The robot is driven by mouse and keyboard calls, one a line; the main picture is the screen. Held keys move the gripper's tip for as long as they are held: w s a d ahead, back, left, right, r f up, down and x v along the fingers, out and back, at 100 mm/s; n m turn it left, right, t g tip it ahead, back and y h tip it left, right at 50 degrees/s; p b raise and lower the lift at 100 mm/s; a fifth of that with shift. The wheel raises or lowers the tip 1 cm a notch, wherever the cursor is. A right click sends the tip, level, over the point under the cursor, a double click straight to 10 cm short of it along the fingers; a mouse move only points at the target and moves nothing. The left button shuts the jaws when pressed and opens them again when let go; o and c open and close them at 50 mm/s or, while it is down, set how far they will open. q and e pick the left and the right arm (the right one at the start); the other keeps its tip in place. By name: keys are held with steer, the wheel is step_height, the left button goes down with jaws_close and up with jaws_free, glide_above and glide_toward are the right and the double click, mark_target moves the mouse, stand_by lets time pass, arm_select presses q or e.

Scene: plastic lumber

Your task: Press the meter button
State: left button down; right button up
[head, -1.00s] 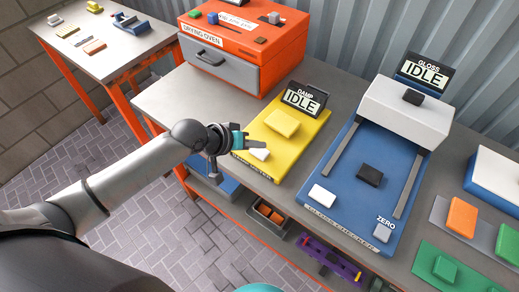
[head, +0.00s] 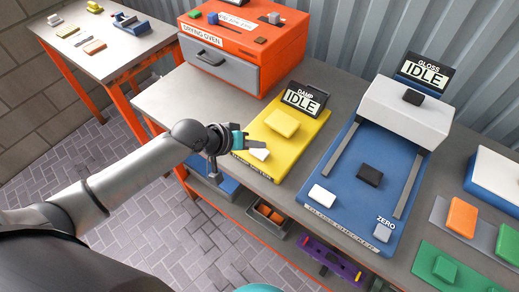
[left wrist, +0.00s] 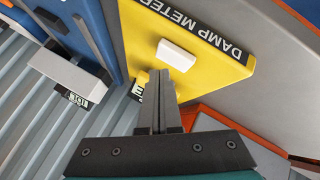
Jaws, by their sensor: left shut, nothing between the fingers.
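The yellow damp meter (head: 296,133) lies on the grey bench, and its raised display (head: 304,99) reads "DAMP IDLE". A white button (head: 259,154) sits at its front edge, with a larger yellow block (head: 282,123) further back. My left gripper (head: 244,138) is shut and empty, just left of and close to the white button. In the left wrist view, the shut fingers (left wrist: 157,75) point at the meter (left wrist: 208,25), with their tips beside the white button (left wrist: 176,55). I cannot tell whether they touch it. My right gripper is not in view.
The blue gloss checker (head: 340,217) stands to the right, with a white button (head: 322,194) and a grey zero button (head: 382,233). The orange drying oven (head: 250,45) stands behind on the left. Bins and a purple tool (head: 331,257) are on the shelf below.

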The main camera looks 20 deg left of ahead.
mark_target(256, 154)
arm_select(q)
steer(key=shift+f, duration=0.15)
steer(key=shift+f, duration=0.3)
steer(key=shift+f, duration=0.55)
stand_by(1.1)
steer(key=shift+r+p, duration=0.95)
steer(key=shift+r, duration=0.1)
step_height(256, 154, up, 5)
steer(key=p, duration=0.5)
steer(key=shift+p, duration=0.35)
